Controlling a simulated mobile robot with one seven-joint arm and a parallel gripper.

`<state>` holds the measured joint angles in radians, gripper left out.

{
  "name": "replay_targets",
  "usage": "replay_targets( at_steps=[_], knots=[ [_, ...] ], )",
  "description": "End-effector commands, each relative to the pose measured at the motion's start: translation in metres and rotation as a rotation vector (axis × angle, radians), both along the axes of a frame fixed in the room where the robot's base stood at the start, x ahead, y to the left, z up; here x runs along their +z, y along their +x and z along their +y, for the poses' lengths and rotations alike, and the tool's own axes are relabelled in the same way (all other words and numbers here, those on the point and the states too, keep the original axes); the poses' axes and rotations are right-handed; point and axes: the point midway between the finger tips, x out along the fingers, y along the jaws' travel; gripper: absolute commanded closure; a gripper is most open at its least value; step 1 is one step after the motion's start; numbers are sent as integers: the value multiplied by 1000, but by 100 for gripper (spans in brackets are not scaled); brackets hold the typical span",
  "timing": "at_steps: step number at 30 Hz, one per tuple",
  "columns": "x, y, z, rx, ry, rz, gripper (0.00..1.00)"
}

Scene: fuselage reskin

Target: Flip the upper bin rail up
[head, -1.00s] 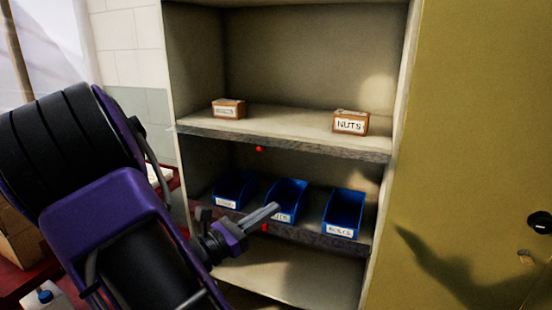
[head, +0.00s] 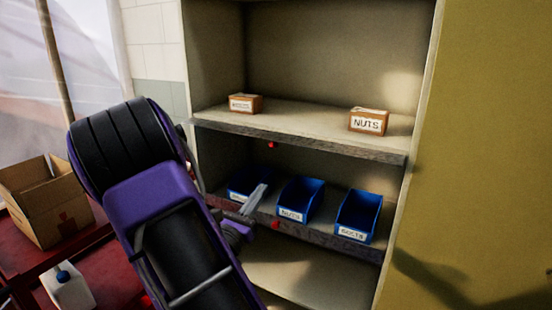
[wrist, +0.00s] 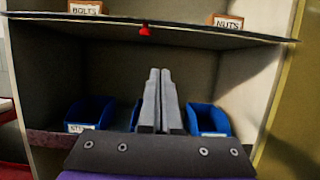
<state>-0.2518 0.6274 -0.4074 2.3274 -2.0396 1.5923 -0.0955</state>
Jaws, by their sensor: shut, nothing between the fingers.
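A strip runs along the front edge of the upper shelf (head: 300,134), with a red knob (head: 271,145) just below it. I cannot clearly tell a separate upper rail from the shelf edge. The red knob also shows in the wrist view (wrist: 145,30), hanging from the edge above my fingers. A second red knob (head: 275,225) sits on the lower shelf's front strip (head: 325,239). My gripper (head: 262,188) is shut and empty, below the upper edge and in front of the left blue bin. In the wrist view its fingertips (wrist: 160,72) are together, apart from the knob.
Blue bins stand on the lower shelf: left (head: 240,181), middle (head: 301,198), right (head: 358,215). Small boxes, left (head: 245,103) and right (head: 369,121), sit on the upper shelf. A yellow panel (head: 480,150) borders the right. A cardboard box (head: 45,200) stands at left.

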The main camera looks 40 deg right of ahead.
Motion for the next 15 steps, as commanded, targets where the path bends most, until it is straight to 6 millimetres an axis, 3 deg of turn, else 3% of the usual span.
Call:
replay_targets(
  at_steps=[5, 15],
  knots=[
    [5, 5, -14, -3, 0, -2, 100],
    [28, 30, -76, -5, -2, -4, 100]
  ],
)
